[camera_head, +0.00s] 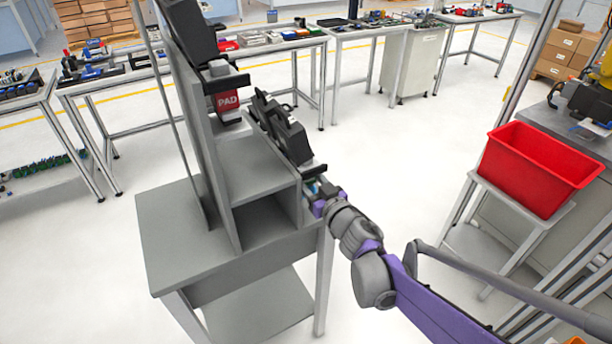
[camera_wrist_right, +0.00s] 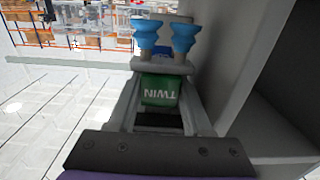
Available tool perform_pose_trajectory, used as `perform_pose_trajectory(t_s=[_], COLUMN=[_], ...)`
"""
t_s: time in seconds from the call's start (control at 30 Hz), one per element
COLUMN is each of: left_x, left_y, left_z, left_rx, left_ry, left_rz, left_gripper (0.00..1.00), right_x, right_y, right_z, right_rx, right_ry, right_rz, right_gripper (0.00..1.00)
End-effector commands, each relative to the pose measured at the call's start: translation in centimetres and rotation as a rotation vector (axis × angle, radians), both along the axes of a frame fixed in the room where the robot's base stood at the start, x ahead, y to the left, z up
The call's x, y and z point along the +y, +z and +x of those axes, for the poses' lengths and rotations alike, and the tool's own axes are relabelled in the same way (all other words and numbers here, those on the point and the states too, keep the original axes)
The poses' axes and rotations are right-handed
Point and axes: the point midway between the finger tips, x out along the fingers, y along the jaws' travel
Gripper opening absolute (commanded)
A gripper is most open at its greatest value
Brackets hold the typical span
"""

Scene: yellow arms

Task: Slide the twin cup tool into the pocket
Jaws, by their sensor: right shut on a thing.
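The twin cup tool (camera_wrist_right: 161,90) has a green block marked TWIN and two blue suction cups. In the right wrist view its cups point away from my gripper. My right gripper (camera_wrist_right: 160,76) is shut on it, with a grey finger on each side. In the head view my right gripper (camera_head: 322,191) is at the right side of the grey rack (camera_head: 180,225), by the front shelf; the tool there is mostly hidden. The rack has an open lower compartment (camera_head: 262,222). Which pocket is the tool's own I cannot tell. My left gripper is not in view.
A red PAD tool (camera_head: 228,104) and a black tool (camera_head: 287,132) sit on the rack, close to my right gripper's side. In the wrist view a grey wall (camera_wrist_right: 222,55) stands close to the tool's right. A red bin (camera_head: 535,170) stands at right.

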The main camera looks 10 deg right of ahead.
Motion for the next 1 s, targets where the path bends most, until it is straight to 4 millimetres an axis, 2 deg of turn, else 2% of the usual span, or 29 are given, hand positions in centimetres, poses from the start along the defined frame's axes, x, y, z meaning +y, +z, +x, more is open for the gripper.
perform_pose_trajectory(t_s=[0.03,0.2,0.73,0.87,1.0], left_x=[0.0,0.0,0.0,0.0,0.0], left_y=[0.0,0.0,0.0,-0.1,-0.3], left_z=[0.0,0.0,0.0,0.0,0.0], left_rx=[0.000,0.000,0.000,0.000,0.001], left_ry=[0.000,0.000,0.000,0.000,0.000], left_rz=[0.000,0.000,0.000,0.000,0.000], left_gripper=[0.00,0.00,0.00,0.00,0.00], right_x=[0.0,0.0,0.1,-0.4,-1.5], right_y=[0.0,0.0,0.0,0.0,0.0], right_z=[0.0,0.0,-0.2,-1.5,-4.1], right_rx=[0.000,0.000,0.000,-0.002,-0.001], right_ry=[0.000,0.001,0.003,0.003,0.001], right_rz=[0.000,0.000,-0.001,-0.002,-0.001], right_gripper=[0.55,0.85,0.85,0.85,0.85])
